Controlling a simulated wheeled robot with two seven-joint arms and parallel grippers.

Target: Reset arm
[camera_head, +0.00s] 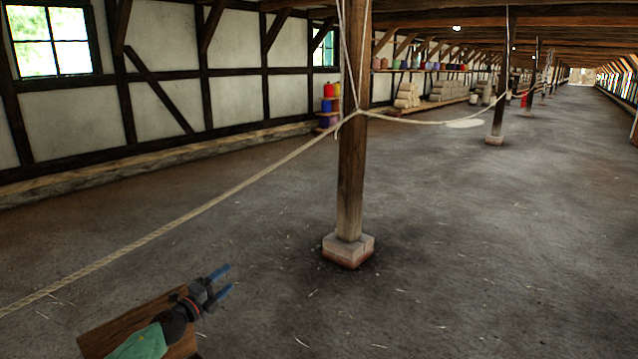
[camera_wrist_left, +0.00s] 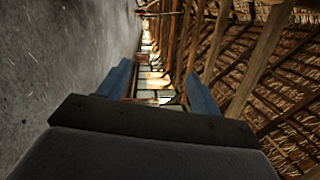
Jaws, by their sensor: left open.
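My left gripper (camera_head: 228,280) is low at the left of the head view, open and empty, with its two blue fingers pointing right and a little up. In the left wrist view its fingers (camera_wrist_left: 162,85) stand apart with nothing between them. Behind them that view shows the floor on its left and the roof timbers on its right. Below the gripper in the head view is a brown wooden surface (camera_head: 115,325), with a green thing (camera_head: 143,343) at the bottom edge. I cannot tell what the green thing is. My right gripper is not in view.
A wooden post (camera_head: 353,150) on a brick base (camera_head: 348,249) stands ahead. A rope (camera_head: 190,216) runs from the left edge to this post and on to farther posts. Shelves with coloured spools (camera_head: 420,66) line the far wall. The floor (camera_head: 480,260) at right is clear.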

